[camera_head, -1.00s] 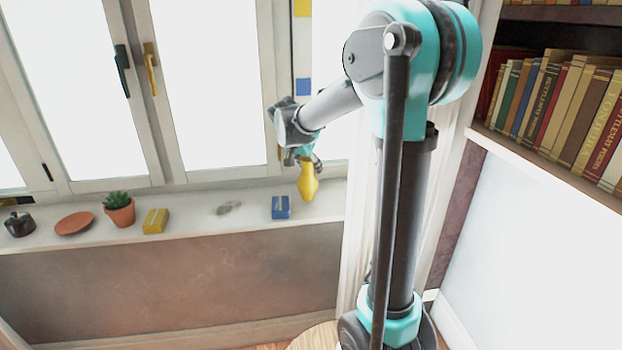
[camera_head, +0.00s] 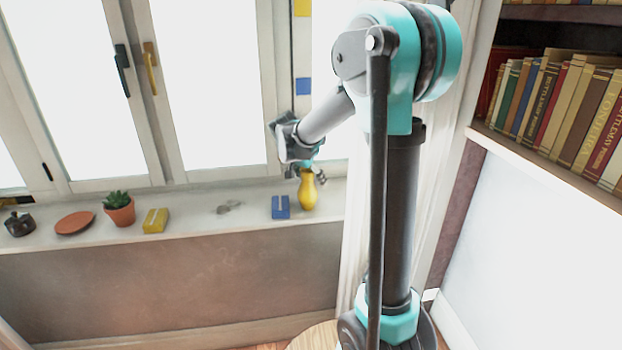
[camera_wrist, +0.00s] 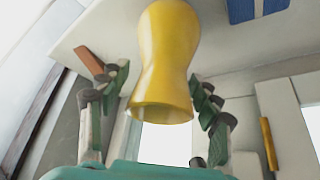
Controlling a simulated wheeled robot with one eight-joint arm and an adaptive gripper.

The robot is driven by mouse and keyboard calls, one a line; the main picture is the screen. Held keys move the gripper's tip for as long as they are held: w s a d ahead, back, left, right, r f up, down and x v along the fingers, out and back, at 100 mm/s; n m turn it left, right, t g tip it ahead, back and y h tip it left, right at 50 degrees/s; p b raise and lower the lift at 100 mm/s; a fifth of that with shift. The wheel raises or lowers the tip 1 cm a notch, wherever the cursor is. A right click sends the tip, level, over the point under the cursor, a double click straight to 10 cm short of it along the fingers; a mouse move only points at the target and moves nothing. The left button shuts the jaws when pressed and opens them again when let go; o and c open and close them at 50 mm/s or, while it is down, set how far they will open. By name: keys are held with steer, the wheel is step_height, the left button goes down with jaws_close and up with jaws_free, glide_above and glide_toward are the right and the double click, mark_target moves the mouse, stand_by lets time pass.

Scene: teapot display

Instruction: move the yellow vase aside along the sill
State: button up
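The yellow vase (camera_head: 307,191) stands upright on the window sill (camera_head: 255,224), near its right end and just right of a blue box (camera_head: 281,207). In the wrist view the vase (camera_wrist: 167,50) fills the upper middle, its open mouth towards me. My gripper (camera_head: 307,172) is at the vase's upper part. In the wrist view my gripper (camera_wrist: 158,88) is open, one finger on each side of the vase, with gaps showing between fingers and vase.
Further left on the sill are small grey items (camera_head: 229,207), a yellow box (camera_head: 155,220), a potted plant (camera_head: 119,209), a terracotta dish (camera_head: 75,223) and a dark pot (camera_head: 19,223). A curtain (camera_head: 352,240) hangs close right of the vase.

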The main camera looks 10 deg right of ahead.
steer(key=v, duration=1.2)
steer(key=s+d+f+n+y, duration=0.2)
steer(key=s+d+f+n, duration=0.1)
steer(key=s+f, duration=0.7)
steer(key=s+d+f+n+y, duration=0.2)
steer(key=s+f+n, duration=0.4)
steer(key=s+f, duration=0.5)
steer(key=s+d, duration=0.1)
steer(key=s, duration=0.3)
steer(key=shift+d, duration=0.25)
